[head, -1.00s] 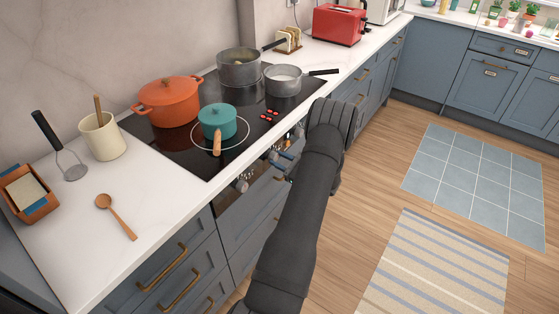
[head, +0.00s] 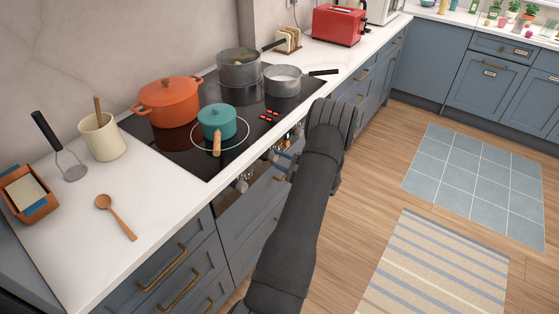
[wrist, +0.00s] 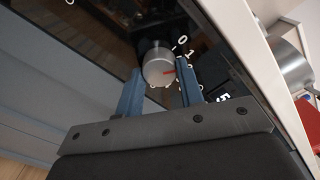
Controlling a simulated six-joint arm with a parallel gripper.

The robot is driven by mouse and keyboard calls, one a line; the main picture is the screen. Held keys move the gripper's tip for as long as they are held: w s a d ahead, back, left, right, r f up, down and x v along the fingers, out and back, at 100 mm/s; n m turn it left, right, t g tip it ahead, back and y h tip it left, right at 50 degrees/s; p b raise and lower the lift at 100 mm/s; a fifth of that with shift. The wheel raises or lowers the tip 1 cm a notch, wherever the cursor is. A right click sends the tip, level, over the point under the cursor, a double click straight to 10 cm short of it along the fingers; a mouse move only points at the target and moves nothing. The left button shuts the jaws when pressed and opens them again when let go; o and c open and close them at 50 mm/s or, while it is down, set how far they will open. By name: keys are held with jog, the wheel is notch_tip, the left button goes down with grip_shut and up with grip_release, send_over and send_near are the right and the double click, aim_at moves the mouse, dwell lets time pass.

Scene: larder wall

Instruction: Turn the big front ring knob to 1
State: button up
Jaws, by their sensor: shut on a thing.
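A round silver-grey knob (wrist: 157,72) with a red pointer line sits on the dark glossy panel in the wrist view. The pointer lies toward the right of that picture. White figures ring the knob; a 0 and a 1 show at its upper right, and others are partly hidden by a finger. My gripper (wrist: 161,67) has one blue finger on each side of the knob and is shut on it. In the head view my arm hides most of the front panel and this knob. I cannot tell exactly which figure the pointer meets.
Another scale figure, a 5 (wrist: 222,97), shows beside the right finger. Above the panel is the black hob (head: 185,140) with an orange pot (head: 168,103), a teal pot (head: 217,122) and two grey pans. Another knob (head: 242,185) is left of my arm.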

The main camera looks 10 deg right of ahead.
dwell(0.4)
jog(key=o, duration=1)
jog(key=v, duration=1.7)
jog(key=shift+s+d+r, duration=0.1)
jog(key=shift+s+d, duration=0.05)
jog(key=shift+d, duration=0.05)
jog(key=x, duration=1.7)
jog(key=shift+w+a, duration=0.2)
